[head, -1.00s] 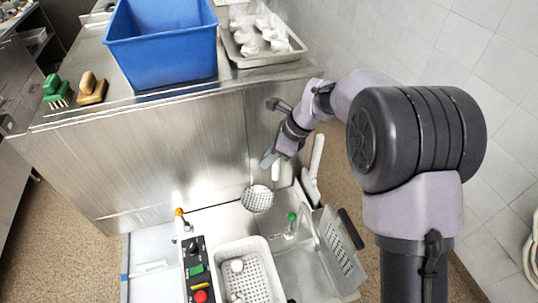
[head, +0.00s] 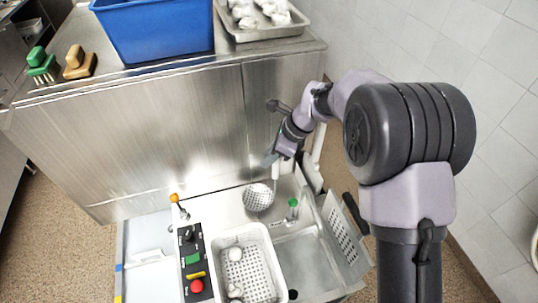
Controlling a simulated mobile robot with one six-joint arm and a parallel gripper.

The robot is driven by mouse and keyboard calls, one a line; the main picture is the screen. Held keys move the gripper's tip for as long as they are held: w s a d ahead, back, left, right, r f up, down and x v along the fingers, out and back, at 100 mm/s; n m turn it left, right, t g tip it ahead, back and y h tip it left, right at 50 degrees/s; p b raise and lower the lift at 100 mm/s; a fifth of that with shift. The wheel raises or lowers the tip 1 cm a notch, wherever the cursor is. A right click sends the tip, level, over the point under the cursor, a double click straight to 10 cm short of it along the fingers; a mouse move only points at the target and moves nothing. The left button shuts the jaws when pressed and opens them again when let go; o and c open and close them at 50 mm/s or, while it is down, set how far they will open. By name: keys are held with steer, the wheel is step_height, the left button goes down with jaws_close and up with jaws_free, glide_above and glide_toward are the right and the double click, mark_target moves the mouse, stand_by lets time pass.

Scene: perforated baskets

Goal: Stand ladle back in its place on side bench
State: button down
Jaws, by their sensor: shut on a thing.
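The ladle (head: 258,197) is a perforated round metal bowl with a pale handle (head: 276,171). My gripper (head: 274,160) is shut on the upper part of that handle. The ladle hangs bowl down in front of the steel cabinet, over the back part of the side bench (head: 228,212). I cannot tell whether the bowl touches the bench. The fingertips are small and partly hidden by my wrist.
A white perforated basket (head: 273,250) with white pieces stands beside a control panel (head: 194,262). A green-capped bottle (head: 293,209) and an upright perforated plate (head: 345,238) are at the right. A blue bin (head: 160,35), two brushes (head: 79,63) and a metal tray (head: 265,31) sit on the cabinet.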

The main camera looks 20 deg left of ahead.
steer(key=shift+f+b, duration=0.3)
steer(key=shift+f, duration=0.15)
stand_by(0.3)
steer(key=c, duration=1.2)
jaws_free()
steer(key=p+v, duration=0.4)
steer(key=v, duration=1.3)
steer(key=shift+r, duration=0.3)
